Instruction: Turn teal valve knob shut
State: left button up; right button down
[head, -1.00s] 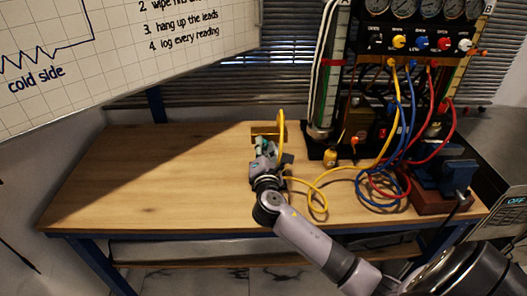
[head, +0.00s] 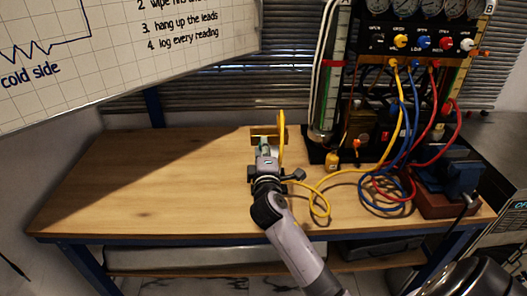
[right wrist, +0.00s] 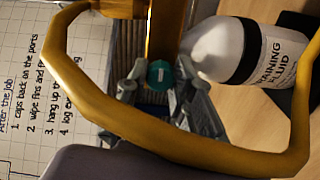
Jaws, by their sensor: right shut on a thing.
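The teal valve knob (right wrist: 160,74) is a round disc with a white bar on its face, on a brass-coloured fitting (right wrist: 164,30). In the right wrist view it sits between the two fingers of my right gripper (right wrist: 160,82), which is shut on it. In the head view the right gripper (head: 268,148) is at the back of the wooden bench, by the brass block (head: 262,131), and hides most of the knob. My left gripper is not in view.
A yellow hose (head: 281,125) loops up right beside my gripper and crosses the wrist view (right wrist: 120,120). A training fluid bottle (right wrist: 225,50) is close by in that view. The gauge rig (head: 410,45) and vise (head: 455,180) stand right. The bench's left side (head: 140,185) is clear.

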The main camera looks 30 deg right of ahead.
jog(key=shift+m, duration=0.4)
jog(key=shift+f, duration=0.1)
jog(key=c, duration=1.4)
grip_release()
jog(key=shift+o, duration=0.2)
jog(key=v, duration=1.2)
